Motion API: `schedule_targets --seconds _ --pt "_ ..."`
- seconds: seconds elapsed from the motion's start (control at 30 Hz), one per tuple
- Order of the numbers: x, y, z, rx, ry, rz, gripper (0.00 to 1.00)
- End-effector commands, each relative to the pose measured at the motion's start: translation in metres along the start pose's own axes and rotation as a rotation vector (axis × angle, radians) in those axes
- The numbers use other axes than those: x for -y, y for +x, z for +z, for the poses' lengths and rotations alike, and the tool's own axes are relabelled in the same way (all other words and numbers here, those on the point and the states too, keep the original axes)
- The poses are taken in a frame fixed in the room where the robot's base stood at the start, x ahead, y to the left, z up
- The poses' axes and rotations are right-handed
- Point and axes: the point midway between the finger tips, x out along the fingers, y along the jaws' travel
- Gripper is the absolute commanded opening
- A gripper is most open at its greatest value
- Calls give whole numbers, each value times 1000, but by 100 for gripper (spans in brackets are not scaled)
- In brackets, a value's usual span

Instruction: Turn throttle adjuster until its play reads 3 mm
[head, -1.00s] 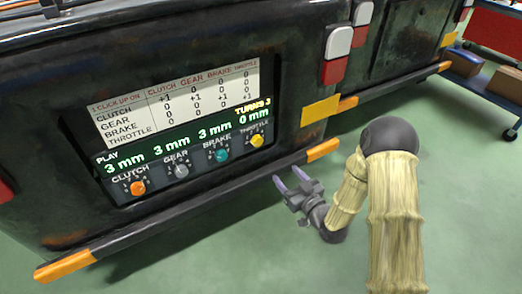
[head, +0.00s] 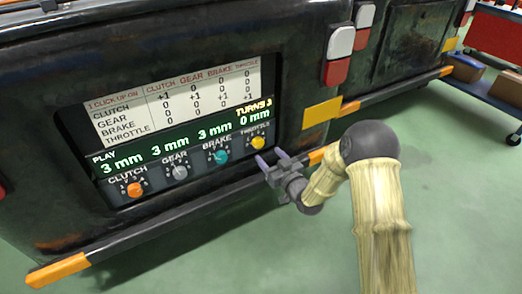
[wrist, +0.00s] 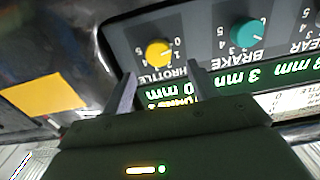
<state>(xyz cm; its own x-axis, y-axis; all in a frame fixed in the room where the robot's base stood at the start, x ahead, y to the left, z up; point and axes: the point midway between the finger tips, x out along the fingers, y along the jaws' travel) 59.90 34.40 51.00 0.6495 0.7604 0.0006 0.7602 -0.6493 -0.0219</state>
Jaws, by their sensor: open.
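The yellow throttle adjuster (head: 258,143) is the rightmost knob on the panel. The display above it reads 0 mm for throttle, with "TURNS 3" over it. Clutch, gear and brake each read 3 mm. My gripper (head: 271,159) is open and empty, just right of and below the throttle knob in the head view. In the wrist view, upside down, the yellow throttle knob (wrist: 158,53) lies beyond the fingertips, roughly between them and apart from them. My gripper (wrist: 161,80) has its two fingers spread there.
The orange clutch knob (head: 134,189), grey gear knob (head: 180,172) and teal brake knob (head: 222,156) sit left of the throttle knob. A dark bumper bar (head: 190,207) with orange ends runs below the panel. A blue trolley (head: 485,90) stands at the far right.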

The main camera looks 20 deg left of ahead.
Motion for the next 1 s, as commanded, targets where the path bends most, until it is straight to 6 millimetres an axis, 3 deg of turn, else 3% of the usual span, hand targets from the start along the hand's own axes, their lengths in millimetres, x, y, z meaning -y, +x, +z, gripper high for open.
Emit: schedule_targets --seconds 0.33,0.73,0.97,1.0 --pt "-2 54 2 -2 -1 2 59" --pt "0 63 0 0 1 1 59" --pt "0 63 0 0 1 0 16" --pt "0 63 0 0 0 0 15"
